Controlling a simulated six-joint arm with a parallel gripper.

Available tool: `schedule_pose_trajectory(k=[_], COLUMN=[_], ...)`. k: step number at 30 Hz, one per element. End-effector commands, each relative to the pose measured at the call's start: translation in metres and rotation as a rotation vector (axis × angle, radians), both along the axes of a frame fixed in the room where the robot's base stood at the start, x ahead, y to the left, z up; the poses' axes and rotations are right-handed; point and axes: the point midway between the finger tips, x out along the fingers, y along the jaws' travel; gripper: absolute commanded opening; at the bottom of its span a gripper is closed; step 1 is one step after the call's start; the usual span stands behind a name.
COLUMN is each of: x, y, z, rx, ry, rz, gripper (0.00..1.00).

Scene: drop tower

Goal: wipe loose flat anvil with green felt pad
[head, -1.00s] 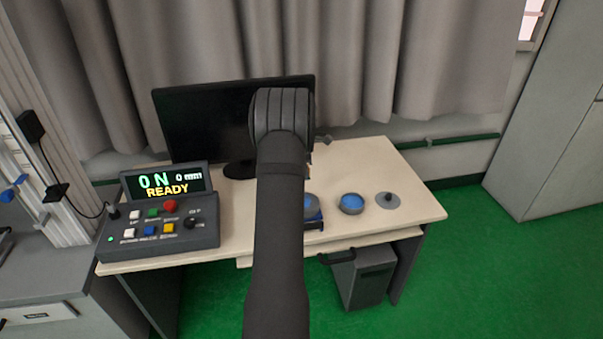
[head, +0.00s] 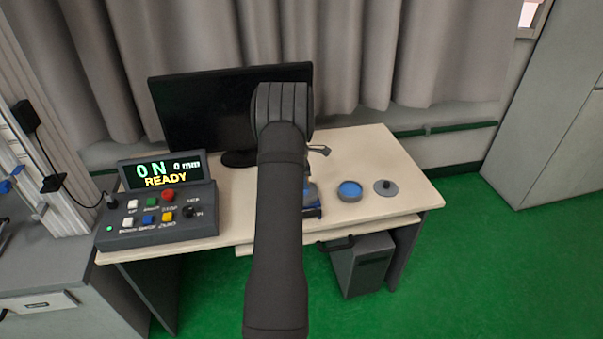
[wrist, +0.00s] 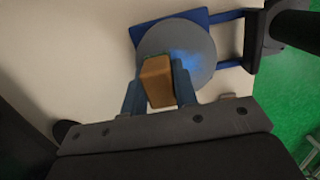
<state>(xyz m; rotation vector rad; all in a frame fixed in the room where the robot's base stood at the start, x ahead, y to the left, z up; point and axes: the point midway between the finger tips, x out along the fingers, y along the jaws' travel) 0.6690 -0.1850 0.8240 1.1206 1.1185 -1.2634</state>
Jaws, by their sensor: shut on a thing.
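The flat anvil appears to be the grey disc (wrist: 205,62) in the wrist view, lying on a blue stand (wrist: 225,16). A bright blue patch shows on the disc's right part. My gripper (wrist: 158,82) is shut on a brown-orange block (wrist: 156,80), held over the disc's left-lower part. In the head view my arm hides the gripper and most of the stand; part of the blue stand (head: 312,205) shows right of the arm.
A blue-topped round dish (head: 349,191) and a grey disc with a knob (head: 386,188) lie to the right on the table (head: 405,165). A monitor (head: 200,105) stands behind. A control box (head: 155,228) reading "ON", "READY" is at left. The table's right end has free room.

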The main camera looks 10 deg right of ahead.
Motion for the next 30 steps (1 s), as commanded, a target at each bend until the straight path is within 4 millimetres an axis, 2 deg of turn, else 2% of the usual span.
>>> schedule_pose_trajectory(k=[18, 30], x=[-0.058, -0.019], y=[0.000, 0.000], z=[-0.001, -0.001], rx=[0.001, 0.001], ry=[0.005, 0.003], rz=[-0.001, 0.000], gripper=[0.02, 0.02])
